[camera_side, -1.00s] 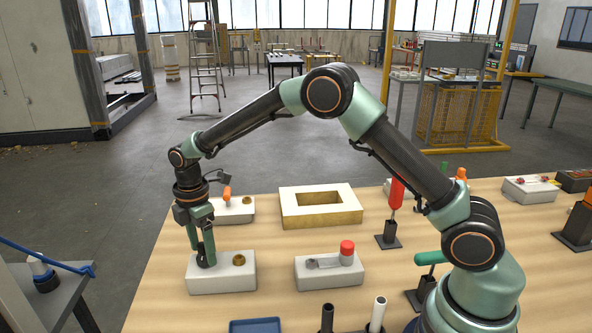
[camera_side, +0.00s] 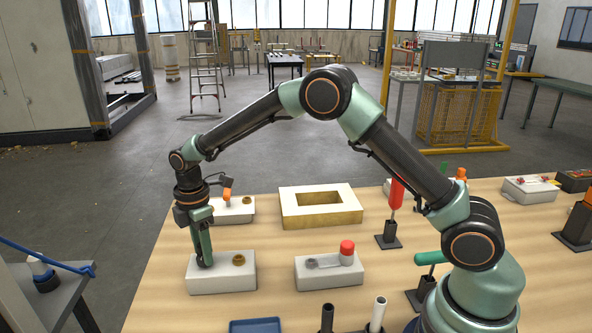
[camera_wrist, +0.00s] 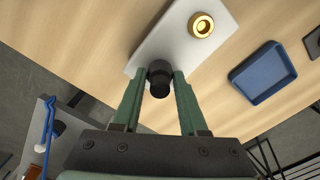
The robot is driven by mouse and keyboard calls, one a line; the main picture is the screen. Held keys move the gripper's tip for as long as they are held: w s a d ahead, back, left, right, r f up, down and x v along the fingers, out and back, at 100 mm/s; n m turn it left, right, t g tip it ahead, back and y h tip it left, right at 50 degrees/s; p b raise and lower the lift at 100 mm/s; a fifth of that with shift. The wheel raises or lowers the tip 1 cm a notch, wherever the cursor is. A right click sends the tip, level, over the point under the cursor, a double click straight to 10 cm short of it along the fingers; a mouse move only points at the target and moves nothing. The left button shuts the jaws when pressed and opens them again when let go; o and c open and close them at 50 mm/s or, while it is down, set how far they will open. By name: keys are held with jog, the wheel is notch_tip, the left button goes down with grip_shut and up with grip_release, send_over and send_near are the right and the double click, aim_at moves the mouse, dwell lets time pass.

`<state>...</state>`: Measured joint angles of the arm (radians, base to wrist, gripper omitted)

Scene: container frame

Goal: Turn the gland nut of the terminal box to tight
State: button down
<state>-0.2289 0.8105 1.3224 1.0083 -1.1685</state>
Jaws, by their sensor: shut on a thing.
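The terminal box, a white block (camera_side: 222,284), lies at the front left of the wooden table. A dark round nut (camera_wrist: 159,80) stands on its left part; I take it for the gland nut. My gripper (camera_wrist: 159,88) points down at it and is shut on it, one green finger on each side in the wrist view. In the side view my gripper (camera_side: 205,262) hides most of the nut. A brass ring (camera_side: 239,260) sits on the right part of the same block; it also shows in the wrist view (camera_wrist: 201,25). How tight the nut is cannot be seen.
A white block with an orange-topped part (camera_side: 235,209) stands behind. A white frame with a rectangular opening (camera_side: 340,216) is at the back middle. A block with a red knob (camera_side: 347,247) stands to the right. A blue tray (camera_wrist: 262,72) lies near the front edge.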

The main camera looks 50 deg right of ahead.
jog(key=m, duration=0.5)
jog(key=shift+r+m, duration=0.1)
jog(key=shift+m, duration=0.3)
jog(key=m, duration=1.2)
jog(key=shift+m, duration=0.4)
jog(key=m, duration=0.5)
jog(key=shift+m, duration=0.3)
jog(key=shift+c, duration=2.2)
grip_release()
